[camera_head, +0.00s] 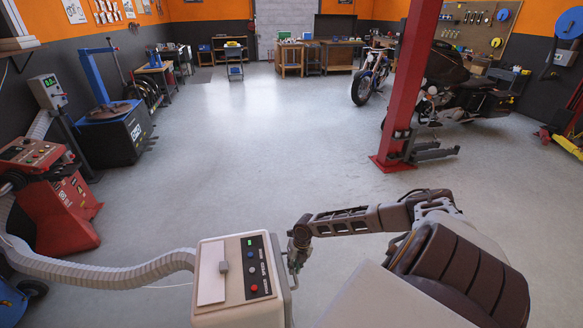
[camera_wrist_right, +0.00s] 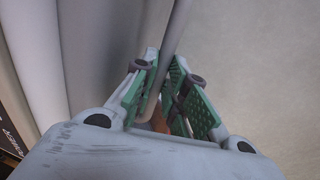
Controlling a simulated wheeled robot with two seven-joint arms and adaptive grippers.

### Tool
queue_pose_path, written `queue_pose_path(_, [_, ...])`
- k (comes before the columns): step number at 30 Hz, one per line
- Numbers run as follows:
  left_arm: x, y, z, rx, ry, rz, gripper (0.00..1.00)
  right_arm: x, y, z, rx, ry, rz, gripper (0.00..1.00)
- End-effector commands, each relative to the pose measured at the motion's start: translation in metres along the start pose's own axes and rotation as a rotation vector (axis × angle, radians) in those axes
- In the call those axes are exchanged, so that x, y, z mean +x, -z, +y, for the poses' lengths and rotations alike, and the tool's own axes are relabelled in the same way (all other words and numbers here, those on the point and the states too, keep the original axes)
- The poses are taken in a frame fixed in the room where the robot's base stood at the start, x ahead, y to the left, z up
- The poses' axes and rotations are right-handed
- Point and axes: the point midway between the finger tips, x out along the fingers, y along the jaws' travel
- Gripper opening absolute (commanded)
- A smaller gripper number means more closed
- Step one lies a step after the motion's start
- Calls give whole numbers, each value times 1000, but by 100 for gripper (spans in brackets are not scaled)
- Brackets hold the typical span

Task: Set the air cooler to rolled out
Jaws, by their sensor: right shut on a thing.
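The air cooler (camera_head: 212,300) is a cream box unit at the bottom middle of the head view. Its top has a dark panel with several coloured buttons, and a corrugated hose (camera_head: 120,275) runs from it to the left. My right gripper (camera_head: 293,262) is at the cooler's right side, at the end of my right arm. In the right wrist view, its green-padded fingers (camera_wrist_right: 168,92) are closed around a thin grey bar, the air cooler's handle (camera_wrist_right: 176,40). The cooler's lower part is out of the head view. My left gripper does not show.
A red machine (camera_head: 70,215) stands at the left, with a tyre changer (camera_head: 115,135) behind it. A red lift post (camera_head: 405,90) stands on the right, with motorcycles (camera_head: 465,95) beyond. The grey floor (camera_head: 250,150) ahead is clear.

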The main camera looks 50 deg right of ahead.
Motion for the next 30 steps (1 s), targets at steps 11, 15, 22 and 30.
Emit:
queue_pose_path(11, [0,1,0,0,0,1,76,0,0,2,1,-4,-1,35])
queue_pose_path(15, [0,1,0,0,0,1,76,0,0,2,0,-3,0,35])
queue_pose_path(22, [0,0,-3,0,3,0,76,-1,0,2,0,-2,0,35])
queue_pose_path(30, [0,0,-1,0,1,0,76,-11,0,1,0,-2,0,35])
